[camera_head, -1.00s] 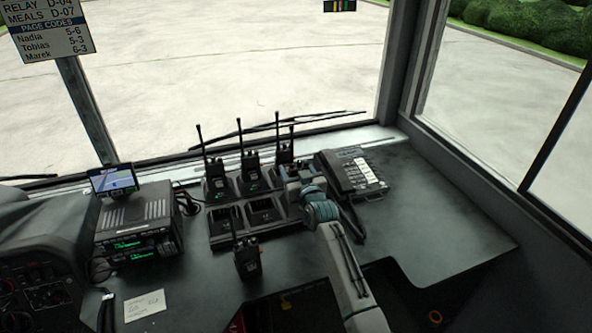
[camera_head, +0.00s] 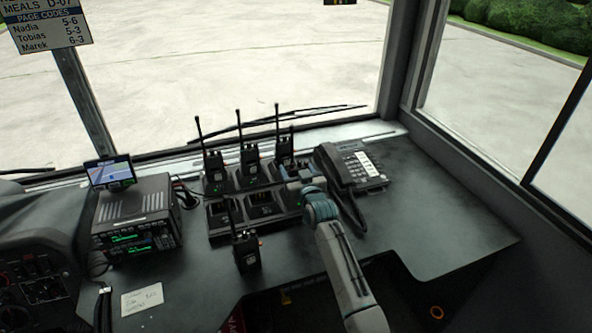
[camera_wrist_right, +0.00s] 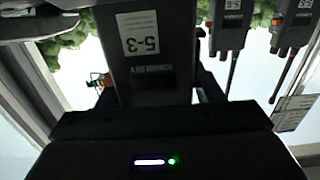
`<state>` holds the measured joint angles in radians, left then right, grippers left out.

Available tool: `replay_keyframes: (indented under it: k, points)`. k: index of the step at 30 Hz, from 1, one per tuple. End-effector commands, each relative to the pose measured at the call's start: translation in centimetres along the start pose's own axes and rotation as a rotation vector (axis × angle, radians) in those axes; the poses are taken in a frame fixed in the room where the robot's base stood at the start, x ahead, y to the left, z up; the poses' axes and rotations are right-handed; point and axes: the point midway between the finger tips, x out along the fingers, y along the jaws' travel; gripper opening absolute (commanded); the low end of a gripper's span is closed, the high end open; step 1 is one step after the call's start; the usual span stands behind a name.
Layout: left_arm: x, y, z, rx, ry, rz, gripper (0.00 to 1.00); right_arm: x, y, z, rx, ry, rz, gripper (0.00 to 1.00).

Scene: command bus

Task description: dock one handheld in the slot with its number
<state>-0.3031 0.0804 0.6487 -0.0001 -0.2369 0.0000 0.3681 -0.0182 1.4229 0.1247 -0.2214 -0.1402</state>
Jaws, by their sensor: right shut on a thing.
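My right gripper (camera_head: 298,184) is over the front right corner of the black charging dock (camera_head: 232,236), shut on a handheld marked 5-3. Its label and dark body show close up in the right wrist view (camera_wrist_right: 153,78). In the head view my gripper hides most of that handheld and the slot under it; I cannot tell whether it is seated. Three other handhelds (camera_head: 214,172) (camera_head: 249,160) (camera_head: 284,150) stand in the back row. The front left slot (camera_head: 221,215) and front middle slot (camera_head: 263,203) are empty. Another handheld (camera_head: 246,251) stands in front of the dock. My left gripper is out of view.
A desk phone (camera_head: 352,168) with a cord stands close right of the dock. A radio unit with a small screen (camera_head: 136,215) is at the left. A page-code sign (camera_head: 48,28) lists Nadia 5-6, Tobias 5-3, Marek 6-3. The desk at far right is clear.

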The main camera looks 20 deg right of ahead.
Motion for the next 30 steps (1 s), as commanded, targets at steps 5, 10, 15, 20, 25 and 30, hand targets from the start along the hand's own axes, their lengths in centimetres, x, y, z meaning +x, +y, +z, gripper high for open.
replay_keyframes:
  k: [5, 10, 15, 20, 25, 30]
  points:
    - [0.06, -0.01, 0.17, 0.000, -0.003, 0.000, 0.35, 0.02, 0.01, -0.07, 0.000, 0.003, 0.000, 0.31]
    - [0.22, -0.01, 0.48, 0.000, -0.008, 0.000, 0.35, 0.02, 0.00, 0.14, 0.000, 0.003, 0.000, 0.31]
    - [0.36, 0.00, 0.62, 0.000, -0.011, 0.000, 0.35, 0.02, 0.00, 0.35, 0.000, 0.003, 0.000, 0.31]
    - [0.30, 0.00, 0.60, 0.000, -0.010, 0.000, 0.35, 0.01, 0.00, 0.34, 0.000, 0.002, 0.000, 0.86]
    - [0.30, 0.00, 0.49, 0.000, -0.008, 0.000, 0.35, 0.01, 0.00, 0.38, 0.000, 0.001, 0.000, 0.86]
    - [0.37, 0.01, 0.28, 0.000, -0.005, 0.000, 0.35, -0.38, -0.01, 0.58, 0.000, -0.002, 0.000, 0.86]
